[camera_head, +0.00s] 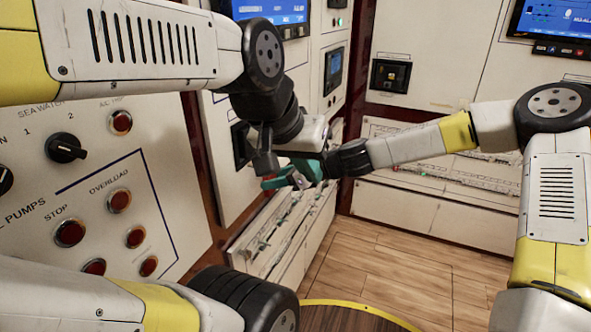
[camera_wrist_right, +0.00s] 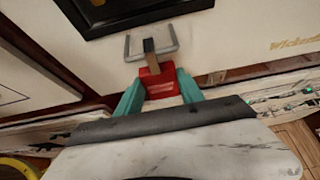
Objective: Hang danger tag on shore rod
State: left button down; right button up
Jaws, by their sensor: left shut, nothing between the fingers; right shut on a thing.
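The red danger tag (camera_wrist_right: 160,85) is between the teal fingers of my right gripper (camera_wrist_right: 153,92) in the right wrist view, and the gripper is shut on it. A narrow brown strap with a dark end rises from the tag to a grey U-shaped metal bar (camera_wrist_right: 172,40) on the pale panel, probably the shore rod. The strap overlaps the bar; I cannot tell whether it hooks over it. In the head view, my right gripper (camera_head: 272,182) reaches in from the right with a little red showing. My left gripper (camera_head: 308,170) is shut and empty close beside it, its fingers partly hidden.
A panel with red buttons (camera_head: 69,233) and a black knob (camera_head: 66,148) stands at left. Pale cabinets with a screen (camera_head: 334,71) line the back. A low rack (camera_head: 287,222) runs below the grippers. The wooden floor (camera_head: 400,262) is clear. A black frame (camera_wrist_right: 115,12) sits above the bar.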

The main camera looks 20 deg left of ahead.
jog(key=o, duration=1.4)
jog(key=shift+d, duration=0.1)
jog(key=s+d+r+n+t+h, duration=0.1)
jog(key=s+d+r+n+h, duration=0.1)
jog(key=d+n, duration=0.35)
jog(key=s+d+r+n+h, duration=0.1)
jog(key=d+n+h, duration=0.1)
jog(key=d, duration=0.7)
jog(key=s+d+r+n+t+h, duration=0.15)
jog(key=d+n, duration=0.25)
jog(key=d, duration=0.4)
jog(key=s+d+r+n+t+h, duration=0.1)
jog(key=s+d+r+n, duration=0.1)
jog(key=s+d+r, duration=0.2)
jog(key=s+d+r+n+t+h, duration=0.1)
jog(key=s+d+r+n+h, duration=0.1)
jog(key=d, duration=0.8)
jog(key=s+d+r+n+t+h, duration=0.1)
jog(key=s+d+r+n, duration=0.3)
jog(key=s+d+r, duration=0.2)
jog(key=shift+s+d+h, duration=0.25)
jog(key=shift+s+d, duration=0.25)
jog(key=shift+s, duration=0.1)
